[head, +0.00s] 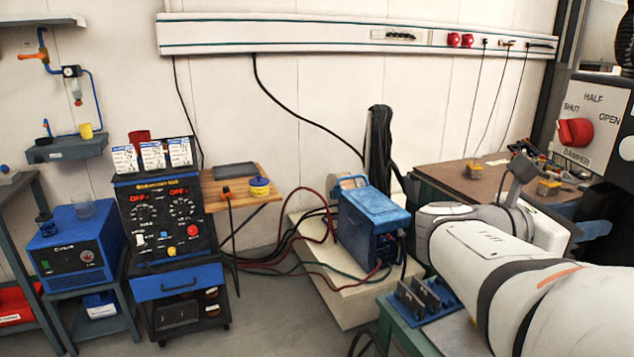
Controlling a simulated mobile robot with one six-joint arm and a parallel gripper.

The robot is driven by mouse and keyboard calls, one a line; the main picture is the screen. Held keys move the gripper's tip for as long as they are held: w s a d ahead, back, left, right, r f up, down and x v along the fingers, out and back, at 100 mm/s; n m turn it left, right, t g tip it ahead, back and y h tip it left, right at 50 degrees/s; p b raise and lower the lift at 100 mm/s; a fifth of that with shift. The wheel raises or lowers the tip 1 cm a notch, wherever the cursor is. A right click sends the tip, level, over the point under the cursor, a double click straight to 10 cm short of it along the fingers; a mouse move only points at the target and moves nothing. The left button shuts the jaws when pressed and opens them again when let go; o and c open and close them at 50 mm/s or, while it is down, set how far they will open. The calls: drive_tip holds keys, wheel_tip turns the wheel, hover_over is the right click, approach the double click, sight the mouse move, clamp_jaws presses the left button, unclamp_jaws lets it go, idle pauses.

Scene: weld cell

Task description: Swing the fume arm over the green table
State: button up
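A damper plate (598,95) marked SHUT, HALF, OPEN and DAMPER, with a red knob (576,132), is at the right edge. A black ribbed hose (626,38) is cut off above it; these look like part of the fume arm, but its hood is not visible. A green-edged table (405,338) is at the bottom, right of centre, mostly hidden by my white arm. My arm reaches in from the lower right and bends back at its elbow. My gripper cannot be made out.
A blue rack (428,299) sits on the green-edged table. A blue welding machine (371,225) stands on a pale plinth (345,292), with cables trailing left. A brown-topped bench (455,180) stands behind my arm. A black control cabinet (168,222) stands left. Open floor lies between cabinet and plinth.

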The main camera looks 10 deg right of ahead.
drive_tip(key=a, duration=0.7)
drive_tip(key=shift+w+a, duration=0.2)
drive_tip(key=shift+a, duration=0.2)
idle(0.4)
drive_tip(key=a+f+m+t+y+p, duration=0.1)
drive_tip(key=a+f+m+y+p, duration=0.55)
drive_tip(key=f+y, duration=0.45)
drive_tip(key=w+a+f+m+t+y+p, duration=0.1)
drive_tip(key=a+m+y, duration=0.2)
drive_tip(key=a+m, duration=0.2)
drive_tip(key=a+f+m+t+y+p, duration=0.1)
drive_tip(key=a+m+y, duration=0.3)
drive_tip(key=a, duration=0.5)
drive_tip(key=shift+w+a+f+m+t+p, duration=0.15)
drive_tip(key=shift+w+f+m+t+p, duration=0.2)
drive_tip(key=shift+f+m+p, duration=0.5)
